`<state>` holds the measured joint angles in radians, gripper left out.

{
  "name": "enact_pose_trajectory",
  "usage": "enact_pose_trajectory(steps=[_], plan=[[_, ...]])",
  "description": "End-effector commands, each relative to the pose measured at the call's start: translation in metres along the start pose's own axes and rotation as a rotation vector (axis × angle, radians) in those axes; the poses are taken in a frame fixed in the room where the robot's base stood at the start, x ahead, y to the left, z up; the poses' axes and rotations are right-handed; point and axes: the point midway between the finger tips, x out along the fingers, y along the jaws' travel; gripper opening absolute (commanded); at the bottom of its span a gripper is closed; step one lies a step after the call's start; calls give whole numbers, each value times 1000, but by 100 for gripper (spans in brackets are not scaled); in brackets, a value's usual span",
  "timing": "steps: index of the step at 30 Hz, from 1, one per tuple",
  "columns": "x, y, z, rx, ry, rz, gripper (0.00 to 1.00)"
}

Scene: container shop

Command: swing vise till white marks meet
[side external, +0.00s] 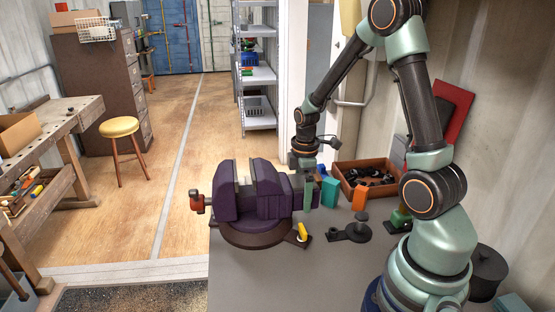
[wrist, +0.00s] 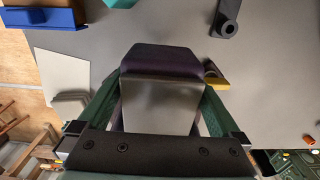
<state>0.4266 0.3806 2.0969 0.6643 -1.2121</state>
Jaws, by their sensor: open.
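The purple vise (side external: 232,200) stands on a dark round base (side external: 258,236) at the bench edge, with a red-tipped handle (side external: 197,203) at its left end. A small yellow lever (side external: 302,231) sits at the base's right front; it also shows in the wrist view (wrist: 217,82). My gripper (side external: 308,190) is lowered at the vise's right end. In the wrist view my gripper (wrist: 162,88) is open, its green fingers on either side of the vise's purple end with a flat grey top (wrist: 160,103). Contact cannot be told. I cannot make out the white marks.
A wooden tray (side external: 345,178) of dark parts lies behind right. Teal (side external: 330,192) and orange (side external: 360,196) blocks stand near my gripper. A dark piece with an upright post (side external: 350,232) lies right of the vise. The grey bench (side external: 300,285) is clear in front.

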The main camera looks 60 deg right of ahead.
Motion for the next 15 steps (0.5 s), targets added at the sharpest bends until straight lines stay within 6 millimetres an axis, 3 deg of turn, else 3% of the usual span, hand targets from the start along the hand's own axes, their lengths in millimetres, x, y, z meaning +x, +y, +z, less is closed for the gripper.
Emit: enact_pose_trajectory(steps=[3, 4, 11, 12, 15], plan=[[0, 0, 0, 0, 0, 0, 100], [0, 0, 0, 0, 0, 0, 92], [0, 0, 0, 0, 0, 0, 4], [0, 0, 0, 0, 0, 0, 0], [-1, 0, 0, -2, 0, 0, 0]])
